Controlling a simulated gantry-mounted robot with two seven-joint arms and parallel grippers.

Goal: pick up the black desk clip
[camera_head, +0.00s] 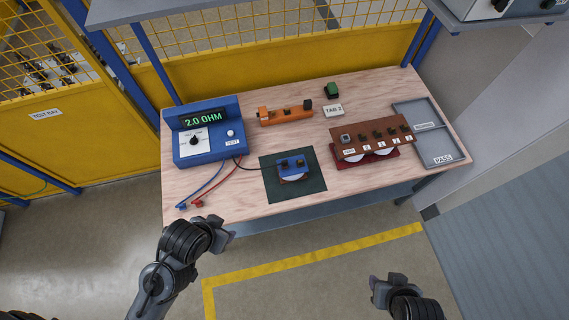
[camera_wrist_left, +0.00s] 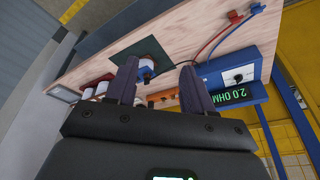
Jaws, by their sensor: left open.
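I cannot pick out the black desk clip with certainty. A small dark block (camera_head: 308,104) sits at the right end of an orange holder (camera_head: 285,117) at the back of the bench. A black lead (camera_head: 240,161) runs from the blue meter to the dark mat (camera_head: 272,190). My left gripper (camera_head: 222,234) is in front of the bench's front edge, apart from everything on it. In the left wrist view its two fingers (camera_wrist_left: 160,88) are spread with nothing held between them. My right gripper (camera_head: 388,284) is low at the right, off the bench; its jaw opening is unclear.
The blue meter (camera_head: 208,131) reads 2.0 OHM. Red (camera_head: 220,186) and blue (camera_head: 205,186) leads lie before it. A blue block (camera_head: 291,164) stands on the mat. A brown rack (camera_head: 372,138), a grey tray (camera_head: 429,134) and a green block (camera_head: 332,90) are further right.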

